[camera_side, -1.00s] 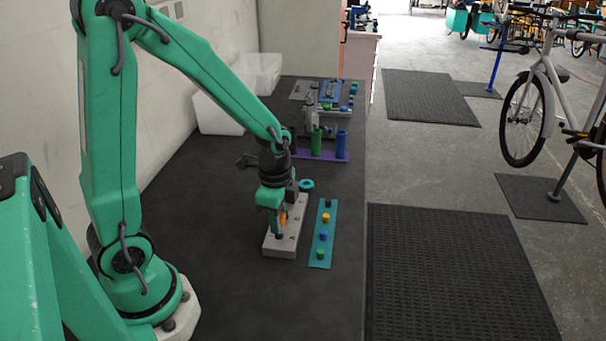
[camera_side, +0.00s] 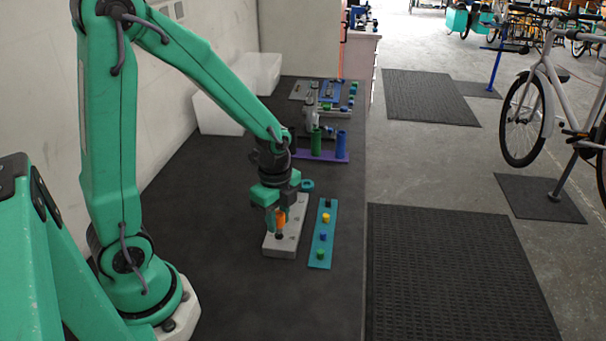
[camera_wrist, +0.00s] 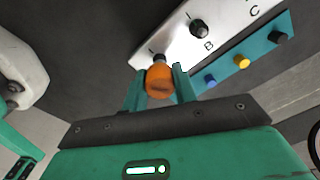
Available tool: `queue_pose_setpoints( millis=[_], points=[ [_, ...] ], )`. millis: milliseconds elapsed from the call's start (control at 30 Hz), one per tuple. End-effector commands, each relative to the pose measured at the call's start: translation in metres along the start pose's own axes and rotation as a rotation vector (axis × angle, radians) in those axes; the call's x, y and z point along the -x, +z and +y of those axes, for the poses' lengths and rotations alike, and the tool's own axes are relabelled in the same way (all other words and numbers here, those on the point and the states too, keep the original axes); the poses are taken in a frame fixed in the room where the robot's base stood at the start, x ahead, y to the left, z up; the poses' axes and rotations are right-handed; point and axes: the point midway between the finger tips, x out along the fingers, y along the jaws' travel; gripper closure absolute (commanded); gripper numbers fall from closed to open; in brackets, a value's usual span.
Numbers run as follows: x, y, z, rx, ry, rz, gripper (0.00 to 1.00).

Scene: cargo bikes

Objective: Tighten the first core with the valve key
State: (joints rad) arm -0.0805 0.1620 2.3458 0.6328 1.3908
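My gripper (camera_side: 276,218) is shut on the orange valve key (camera_side: 281,217), upright over the near end of the grey block (camera_side: 286,245). In the wrist view the orange handle (camera_wrist: 160,82) sits between the two green fingers. Its dark lower end (camera_wrist: 160,59) is at the first position of the block (camera_wrist: 179,42); the key and fingers hide most of the core there, and I cannot tell how far it is seated. A black core (camera_wrist: 199,27) stands at the position marked B. The letter C shows farther along.
A teal strip (camera_side: 316,261) with green, blue, yellow and black caps lies right of the block. A teal ring (camera_side: 307,185) is behind it. A purple rack (camera_side: 318,157) with green and blue cylinders stands farther back. The dark bench to the left is clear.

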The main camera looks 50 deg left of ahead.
Motion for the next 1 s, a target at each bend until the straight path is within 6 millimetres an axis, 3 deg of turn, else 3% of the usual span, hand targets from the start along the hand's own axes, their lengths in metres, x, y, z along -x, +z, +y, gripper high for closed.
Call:
queue_pose_setpoints(
  millis=[33, 100, 533, 1000],
  points=[
    [-0.0024, 0.0019, 0.0040, 0.004, 0.014, -0.002, 0.64],
    [-0.0020, 0.0016, 0.0034, 0.004, 0.012, -0.002, 0.51],
    [-0.0004, 0.0004, 0.0009, 0.040, 0.003, -0.001, 0.50],
    [0.0000, 0.0001, 0.0003, 0.391, 0.001, 0.000, 0.50]
  ],
)
